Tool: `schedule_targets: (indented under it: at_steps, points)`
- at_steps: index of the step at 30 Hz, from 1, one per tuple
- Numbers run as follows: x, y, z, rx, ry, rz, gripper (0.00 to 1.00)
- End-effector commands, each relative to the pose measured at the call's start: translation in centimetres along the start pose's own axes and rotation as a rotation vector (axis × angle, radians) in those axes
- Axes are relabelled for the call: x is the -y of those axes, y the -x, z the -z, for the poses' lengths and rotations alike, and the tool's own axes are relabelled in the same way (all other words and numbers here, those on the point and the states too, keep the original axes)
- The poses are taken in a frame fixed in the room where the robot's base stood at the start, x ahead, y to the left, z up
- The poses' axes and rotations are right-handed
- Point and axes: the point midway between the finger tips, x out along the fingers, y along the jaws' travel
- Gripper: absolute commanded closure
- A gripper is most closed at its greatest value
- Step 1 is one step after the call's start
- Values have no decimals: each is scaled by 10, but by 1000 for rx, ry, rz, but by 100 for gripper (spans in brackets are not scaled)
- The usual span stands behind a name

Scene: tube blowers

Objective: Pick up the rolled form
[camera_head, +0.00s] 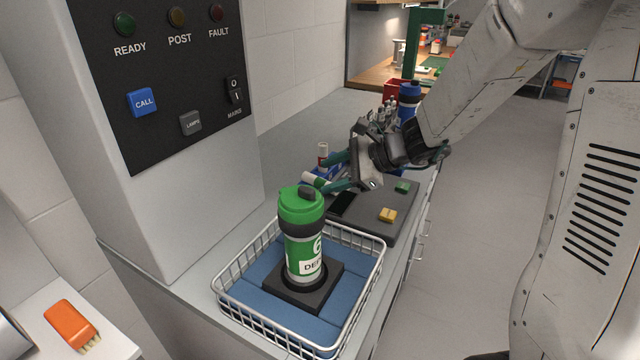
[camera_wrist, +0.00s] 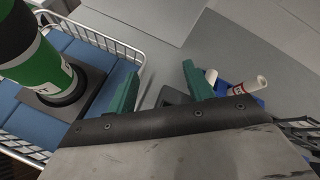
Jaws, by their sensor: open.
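A white roll with a red band (camera_head: 322,154) stands at a blue holder (camera_head: 326,172) on the counter, left of my gripper. It also shows in the wrist view (camera_wrist: 248,86), leaning over the blue holder (camera_wrist: 224,88). A second white roll (camera_head: 313,180) lies lower in the head view, partly hidden; a white end also shows in the wrist view (camera_wrist: 211,76). I cannot tell for sure which is the rolled form. My gripper (camera_head: 333,172) is open, its green fingers apart and empty above the counter. In the wrist view the fingers (camera_wrist: 160,72) are left of the rolls.
A white wire basket (camera_head: 229,302) holds a green bottle (camera_head: 303,245) in a black base, close to my gripper. A dark mat (camera_head: 372,225) carries a yellow block (camera_head: 387,215) and a green block (camera_head: 402,187). A grey control panel cabinet (camera_head: 190,200) rises at the left.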

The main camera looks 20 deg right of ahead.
Motion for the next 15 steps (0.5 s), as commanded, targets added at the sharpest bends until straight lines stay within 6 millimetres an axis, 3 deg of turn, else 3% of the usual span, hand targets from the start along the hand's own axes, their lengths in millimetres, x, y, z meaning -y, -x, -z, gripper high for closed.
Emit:
schedule_targets:
  at_steps: [1,3,7,11,15]
  points:
    - [11,-11,24,16,-132,52,48]
    - [26,-20,52,36,-289,130,48]
    - [45,-30,96,58,-508,246,48]
    - [53,-34,122,68,-624,314,48]
    - [58,-43,130,72,-660,335,48]
